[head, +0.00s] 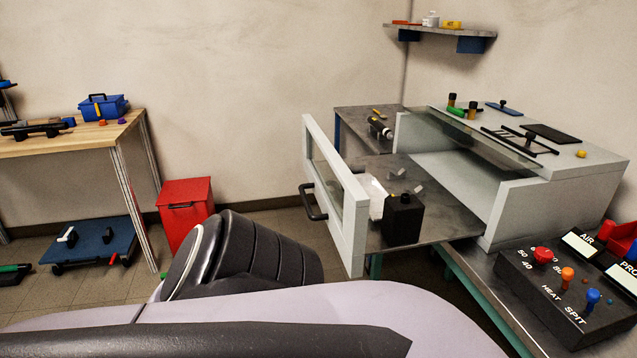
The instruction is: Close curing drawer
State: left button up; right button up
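The curing drawer (446,201) is pulled out from its pale grey cabinet (560,195). Its framed front panel (350,222) with a see-through window stands upright, well apart from the cabinet opening. A black handle (311,202) is on the outer, left side of that panel. A black box (402,219), a whitish block (377,197) and small grey pieces (420,188) are on the drawer's floor. Neither of my grippers shows in the head view. Parts of my own arm and body fill the bottom and sit left of the drawer, with no visible contact with the handle.
A control box (560,290) with coloured knobs stands on the bench in front of the cabinet. A red bin (185,209) is on the floor to the left. A wooden workbench (80,137) is farther left. Tiled floor is free between bin and drawer.

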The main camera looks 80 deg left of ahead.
aim_at(433, 215)
jog(key=u, duration=2.5)
